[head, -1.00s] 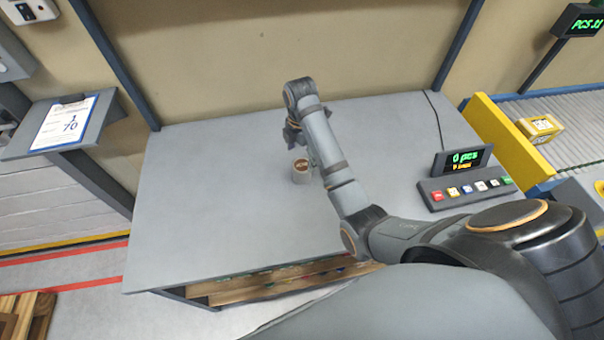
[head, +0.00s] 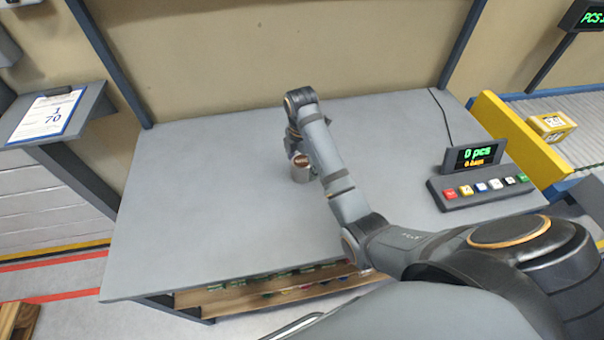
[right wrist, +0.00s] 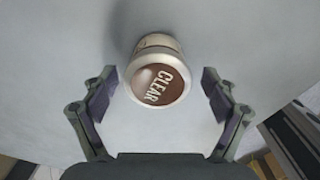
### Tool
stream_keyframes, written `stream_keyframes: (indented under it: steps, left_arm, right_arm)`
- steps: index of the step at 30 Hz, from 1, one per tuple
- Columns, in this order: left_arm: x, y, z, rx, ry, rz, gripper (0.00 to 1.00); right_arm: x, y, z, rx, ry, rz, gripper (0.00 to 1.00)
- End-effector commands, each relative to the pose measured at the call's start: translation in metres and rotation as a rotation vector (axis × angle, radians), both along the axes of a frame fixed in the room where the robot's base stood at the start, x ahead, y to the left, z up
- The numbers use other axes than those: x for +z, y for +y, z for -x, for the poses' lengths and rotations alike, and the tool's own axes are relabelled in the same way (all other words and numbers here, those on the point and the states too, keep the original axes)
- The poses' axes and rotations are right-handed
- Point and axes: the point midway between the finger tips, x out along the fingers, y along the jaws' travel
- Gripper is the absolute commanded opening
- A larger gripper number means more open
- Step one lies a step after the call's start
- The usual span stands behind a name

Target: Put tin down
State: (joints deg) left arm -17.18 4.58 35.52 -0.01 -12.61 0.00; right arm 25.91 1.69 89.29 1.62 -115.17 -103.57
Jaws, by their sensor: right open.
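The tin (head: 300,170) stands upright on the grey table (head: 220,210), near its middle. In the right wrist view the tin (right wrist: 158,72) has a brown lid with the word CLEAR and a pale body. My right gripper (head: 295,140) is at the tin, partly hidden behind my own arm in the head view. In the right wrist view its fingers (right wrist: 160,95) are spread, one on each side of the tin's lid, with gaps between. My left gripper is not in view.
A button panel with a display (head: 480,185) stands at the table's right. A yellow-sided conveyor (head: 520,135) with a yellow box (head: 550,126) lies beyond. A clipboard stand (head: 50,115) is at the left. The table's left half is clear.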

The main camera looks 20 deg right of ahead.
Motion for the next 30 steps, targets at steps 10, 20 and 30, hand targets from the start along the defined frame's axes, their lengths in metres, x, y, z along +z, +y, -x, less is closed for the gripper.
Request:
stream_keyframes:
  steps: [10,20,30]
  left_arm:
    - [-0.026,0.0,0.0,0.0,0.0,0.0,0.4]
    - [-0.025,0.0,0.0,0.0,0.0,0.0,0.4]
    - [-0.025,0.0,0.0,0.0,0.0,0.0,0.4]
  right_arm:
    - [-0.028,-0.001,-0.002,-0.001,0.0,-0.001,0.86]
    - [-0.028,-0.001,-0.001,0.0,0.0,-0.001,0.45]
    - [-0.028,-0.001,-0.001,0.0,0.0,-0.001,0.18]
